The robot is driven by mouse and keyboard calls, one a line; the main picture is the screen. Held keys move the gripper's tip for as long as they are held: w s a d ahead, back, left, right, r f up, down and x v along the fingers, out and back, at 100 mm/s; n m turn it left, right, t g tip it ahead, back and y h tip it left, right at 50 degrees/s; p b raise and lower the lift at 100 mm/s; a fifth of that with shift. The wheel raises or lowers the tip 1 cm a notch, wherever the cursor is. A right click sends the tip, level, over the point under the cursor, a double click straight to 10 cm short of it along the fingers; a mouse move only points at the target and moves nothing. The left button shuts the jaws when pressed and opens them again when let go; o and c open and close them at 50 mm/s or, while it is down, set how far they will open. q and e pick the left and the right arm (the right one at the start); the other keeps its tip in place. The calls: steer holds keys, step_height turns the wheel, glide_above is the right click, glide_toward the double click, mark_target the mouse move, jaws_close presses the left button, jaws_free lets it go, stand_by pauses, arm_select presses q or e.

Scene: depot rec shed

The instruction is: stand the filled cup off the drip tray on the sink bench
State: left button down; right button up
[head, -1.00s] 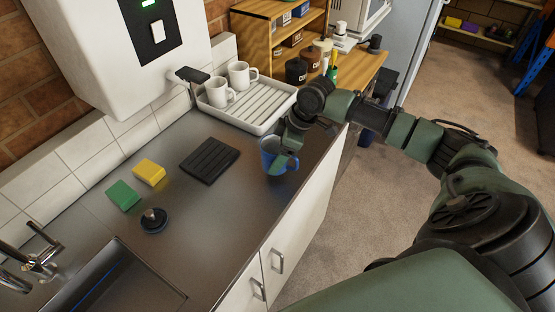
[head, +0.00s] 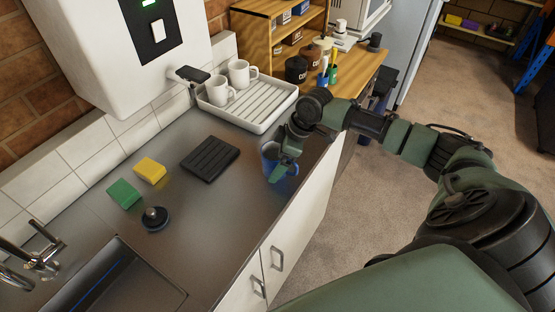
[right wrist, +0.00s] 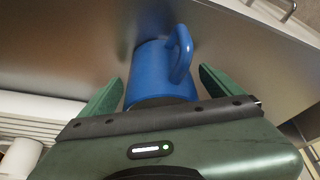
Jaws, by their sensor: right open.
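The blue cup (head: 269,157) stands on the steel sink bench (head: 225,215) near its front edge, to the right of the black slatted drip tray (head: 210,158) and clear of it. My right gripper (head: 281,160) is at the cup, with its fingers hiding part of it. In the right wrist view the cup (right wrist: 158,68) sits between the two green fingers, with a gap on each side. Its handle points up and right there. I cannot make out what is in the cup. My left gripper is not in view.
A white rack (head: 262,122) with two white mugs stands behind the drip tray. A yellow sponge (head: 149,170), a green sponge (head: 123,193) and a black plug (head: 155,218) lie to the left. The sink (head: 115,280) is at lower left. Bare bench lies in between.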

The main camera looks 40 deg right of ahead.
steer(key=b+v, duration=0.2)
steer(key=v, duration=1)
